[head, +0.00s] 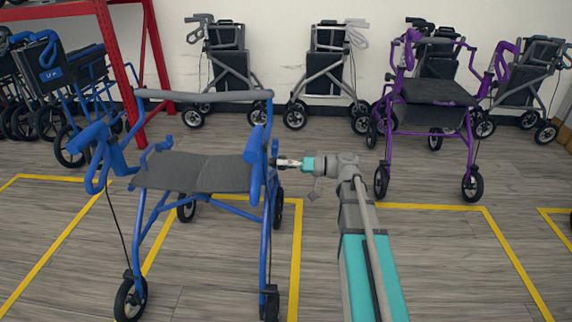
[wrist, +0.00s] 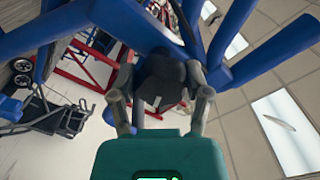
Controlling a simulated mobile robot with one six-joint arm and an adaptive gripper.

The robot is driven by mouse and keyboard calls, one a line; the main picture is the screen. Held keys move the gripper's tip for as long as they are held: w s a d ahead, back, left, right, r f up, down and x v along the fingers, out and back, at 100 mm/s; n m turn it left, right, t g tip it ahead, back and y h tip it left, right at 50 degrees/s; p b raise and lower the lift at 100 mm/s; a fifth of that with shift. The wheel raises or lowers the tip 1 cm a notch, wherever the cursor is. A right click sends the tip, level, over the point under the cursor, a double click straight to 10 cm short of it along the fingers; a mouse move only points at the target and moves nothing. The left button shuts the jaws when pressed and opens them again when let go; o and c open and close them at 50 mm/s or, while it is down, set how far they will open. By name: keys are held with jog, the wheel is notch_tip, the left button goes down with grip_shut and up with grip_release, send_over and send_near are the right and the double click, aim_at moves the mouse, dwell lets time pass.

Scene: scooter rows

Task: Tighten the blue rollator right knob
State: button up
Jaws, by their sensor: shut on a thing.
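The blue rollator (head: 150,210) stands upright at left centre in the head view, with a grey seat and grey back bar. My gripper (head: 284,162) reaches from the right to the right side of its frame. In the wrist view the two fingers of my gripper (wrist: 160,100) are closed on a dark knob (wrist: 162,78), one finger on each side. Blue frame tubes (wrist: 95,38) of the rollator run just behind and around the knob. In the head view the knob is too small and covered to make out.
A purple rollator (head: 435,95) stands to the right. Several grey and black rollators line the back wall. A red rack (head: 110,55) with more blue rollators is at left. Yellow lines (head: 295,260) mark floor bays. Floor between the blue and purple rollators is clear apart from my arm.

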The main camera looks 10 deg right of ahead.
jog(key=m, duration=0.5)
jog(key=shift+s+a+r+m, duration=0.1)
jog(key=shift+s+a+m, duration=0.05)
jog(key=shift+s+m, duration=0.15)
jog(key=m, duration=0.6)
jog(key=shift+r, duration=0.15)
jog(key=m, duration=0.5)
jog(key=shift+w+m+p, duration=0.1)
jog(key=shift+m+p, duration=0.2)
jog(key=m, duration=0.5)
jog(key=shift+r+m, duration=0.1)
jog(key=shift+m, duration=0.3)
jog(key=o, duration=0.9)
jog(key=shift+w, duration=0.1)
jog(key=shift+o, duration=1.3)
